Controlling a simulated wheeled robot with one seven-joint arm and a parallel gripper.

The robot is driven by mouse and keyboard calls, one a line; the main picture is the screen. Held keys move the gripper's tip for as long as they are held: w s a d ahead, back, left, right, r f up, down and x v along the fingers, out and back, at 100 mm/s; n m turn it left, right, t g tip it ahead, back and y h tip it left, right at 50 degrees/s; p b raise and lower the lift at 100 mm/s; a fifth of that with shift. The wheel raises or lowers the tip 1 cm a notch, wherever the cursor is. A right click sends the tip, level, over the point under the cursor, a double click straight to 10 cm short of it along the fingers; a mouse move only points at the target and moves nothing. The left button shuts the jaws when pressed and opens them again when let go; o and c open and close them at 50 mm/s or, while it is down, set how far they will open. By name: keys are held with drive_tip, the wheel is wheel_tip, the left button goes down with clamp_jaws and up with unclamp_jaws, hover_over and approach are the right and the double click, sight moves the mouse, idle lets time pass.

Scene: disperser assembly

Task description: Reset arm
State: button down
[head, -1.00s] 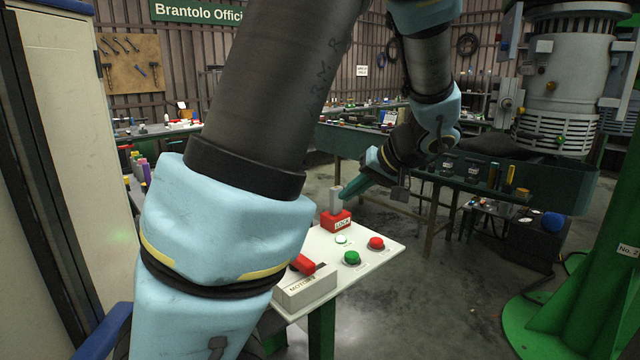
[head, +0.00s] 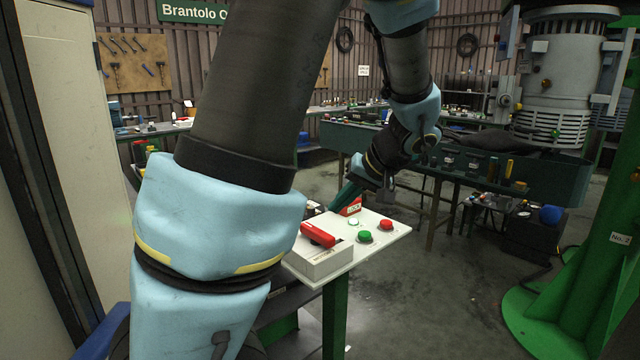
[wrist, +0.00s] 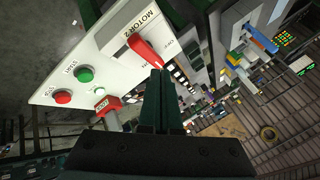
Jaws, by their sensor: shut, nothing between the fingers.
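My gripper (head: 338,203) points down and to the left at the back edge of a white control panel (head: 345,262). In the wrist view, its dark green fingers (wrist: 160,78) are together with nothing between them. Their tips appear close to the red lever (wrist: 146,52) of the MOTOR 2 switch; I cannot tell whether they touch. In the head view, the lever (head: 318,235) lies slanted on its white box. A red lock block (head: 351,207) is partly hidden by the gripper. Its grey post (wrist: 111,121) shows in the wrist view.
The panel also carries a green button (head: 365,237), a red button (head: 387,225) and a small white button (head: 353,222). A dark green bench (head: 540,185) stands behind, with a large grey machine (head: 562,75) at right. Floor right of the panel is open.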

drive_tip(key=s+a+f+g+h+b, duration=0.1)
drive_tip(key=s+a+f+h+b, duration=0.2)
drive_tip(key=f, duration=0.5)
drive_tip(key=s+a+f+m+g+h+b, duration=0.1)
drive_tip(key=s+a+f+g+h+b, duration=0.1)
drive_tip(key=s+a+f+b, duration=0.3)
drive_tip(key=s+a+f+h, duration=0.1)
drive_tip(key=s+a+f, duration=0.1)
drive_tip(key=s+f, duration=0.1)
drive_tip(key=shift+a+h+b, duration=0.3)
drive_tip(key=shift+a+b, duration=0.1)
